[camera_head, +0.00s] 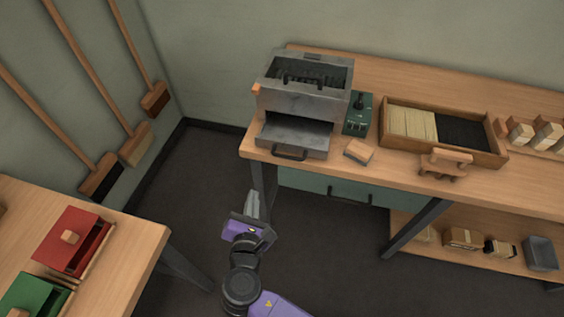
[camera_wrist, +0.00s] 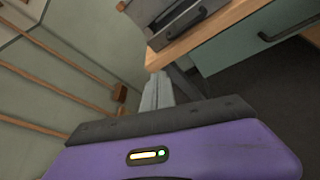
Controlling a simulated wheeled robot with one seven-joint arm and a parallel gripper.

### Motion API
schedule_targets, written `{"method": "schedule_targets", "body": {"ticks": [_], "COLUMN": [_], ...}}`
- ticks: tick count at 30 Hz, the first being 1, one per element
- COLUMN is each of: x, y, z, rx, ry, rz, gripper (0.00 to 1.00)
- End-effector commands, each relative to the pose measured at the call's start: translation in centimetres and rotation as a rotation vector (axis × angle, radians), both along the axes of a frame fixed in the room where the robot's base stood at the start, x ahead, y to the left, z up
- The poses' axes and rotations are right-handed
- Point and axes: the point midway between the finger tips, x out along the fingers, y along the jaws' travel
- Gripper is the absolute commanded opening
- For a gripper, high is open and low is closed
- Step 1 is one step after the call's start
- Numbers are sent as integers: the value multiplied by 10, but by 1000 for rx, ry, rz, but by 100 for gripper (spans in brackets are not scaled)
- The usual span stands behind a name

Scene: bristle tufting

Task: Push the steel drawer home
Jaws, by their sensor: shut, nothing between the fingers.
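The steel drawer (camera_head: 293,135) sits low in the grey metal machine (camera_head: 305,90) on the workbench and is pulled out toward the bench's front edge. Its dark handle (camera_head: 290,153) hangs at the front. In the wrist view, part of the drawer with its handle (camera_wrist: 187,19) shows at the top. My gripper (camera_head: 252,203) is shut and empty, in front of the bench, below and left of the drawer and apart from it. The fingers also show in the wrist view (camera_wrist: 158,90), near the bench's corner.
A green control box (camera_head: 358,113) stands right of the machine, with a wooden block (camera_head: 358,151) in front. A wooden tray (camera_head: 485,155) lies further right. A teal under-bench drawer (camera_head: 335,188) is below. A second table (camera_head: 120,270) with red and green boxes stands left. Brooms lean on the wall.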

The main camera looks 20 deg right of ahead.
Motion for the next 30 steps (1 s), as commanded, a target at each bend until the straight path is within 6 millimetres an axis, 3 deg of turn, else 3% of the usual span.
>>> {"method": "schedule_targets", "body": {"ticks": [3, 6, 13, 30], "x": [-14, -21, -18, 63], "y": [-30, -45, -54, -112], "z": [-4, 2, 1, -20], "rx": [-263, -390, -453, -448], "ry": [75, 121, 160, 161], "rz": [-66, -105, -109, -109], "gripper": [0, 0, 0, 0]}}
